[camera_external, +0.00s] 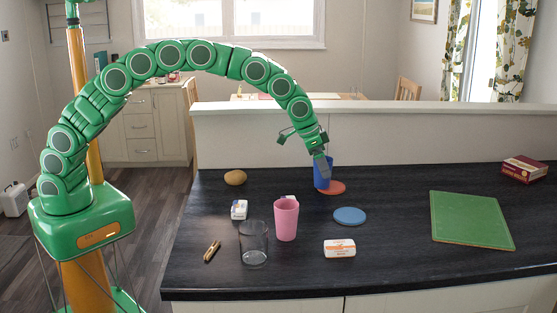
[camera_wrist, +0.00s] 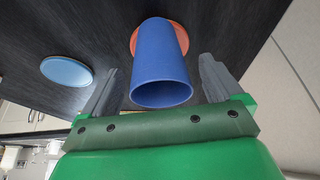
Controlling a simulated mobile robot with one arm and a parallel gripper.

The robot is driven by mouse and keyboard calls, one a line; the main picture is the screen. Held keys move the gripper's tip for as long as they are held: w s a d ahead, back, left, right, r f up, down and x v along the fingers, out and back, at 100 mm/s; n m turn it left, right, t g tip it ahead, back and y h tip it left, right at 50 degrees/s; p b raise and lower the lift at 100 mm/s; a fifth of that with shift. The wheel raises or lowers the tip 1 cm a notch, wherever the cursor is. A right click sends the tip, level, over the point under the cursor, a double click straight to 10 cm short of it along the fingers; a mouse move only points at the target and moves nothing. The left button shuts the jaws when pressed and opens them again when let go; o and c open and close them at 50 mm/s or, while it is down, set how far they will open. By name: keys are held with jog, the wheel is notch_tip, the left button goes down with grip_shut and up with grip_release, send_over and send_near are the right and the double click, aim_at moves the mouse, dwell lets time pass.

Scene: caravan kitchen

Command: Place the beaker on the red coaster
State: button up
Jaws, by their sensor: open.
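The blue beaker (camera_external: 323,173) stands upright at the left part of the red coaster (camera_external: 336,187) on the dark worktop. In the wrist view the beaker (camera_wrist: 160,65) has its rim towards me, and the red coaster (camera_wrist: 181,35) shows around its far end. I cannot tell whether its base lies wholly on the coaster. My gripper (camera_external: 322,164) is at the beaker's upper part. In the wrist view my gripper (camera_wrist: 158,72) is open, one finger on each side of the beaker, with gaps showing between.
A blue coaster (camera_external: 350,216), a pink tumbler (camera_external: 286,220) and a clear glass (camera_external: 253,243) stand nearer the front. A potato-like item (camera_external: 235,177), small packages and a green board (camera_external: 471,220) also lie on the worktop. A raised ledge (camera_external: 400,140) runs behind.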

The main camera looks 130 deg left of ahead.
jog(key=v, duration=0.9)
jog(key=shift+r, duration=0.2)
jog(key=shift+d, duration=0.15)
